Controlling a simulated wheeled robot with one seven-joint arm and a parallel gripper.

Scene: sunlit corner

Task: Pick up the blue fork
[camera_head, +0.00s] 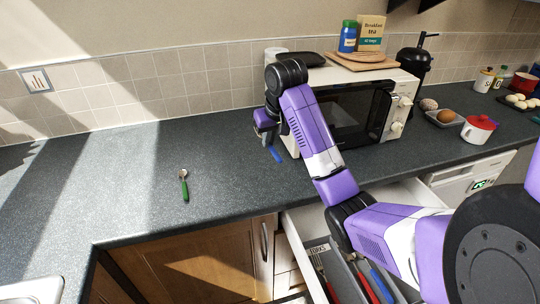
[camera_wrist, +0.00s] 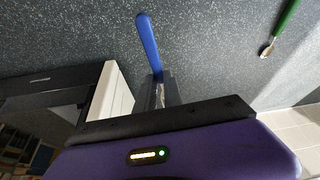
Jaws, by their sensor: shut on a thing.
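My gripper (camera_head: 269,138) is beside the left side of the microwave, over the counter. In the wrist view my gripper (camera_wrist: 162,90) is shut on the blue fork (camera_wrist: 148,42). Its blue handle sticks out past the fingers, and the fork's metal end is mostly hidden between and behind them. In the head view the blue fork (camera_head: 275,155) shows as a short blue handle below the gripper. I cannot tell whether it touches the counter.
The microwave (camera_head: 352,112) stands close on the right of my gripper. A green-handled spoon (camera_head: 185,188) lies on the counter to the left, with clear counter around it. An open drawer (camera_head: 297,232) below holds several utensils, partly hidden by my arm.

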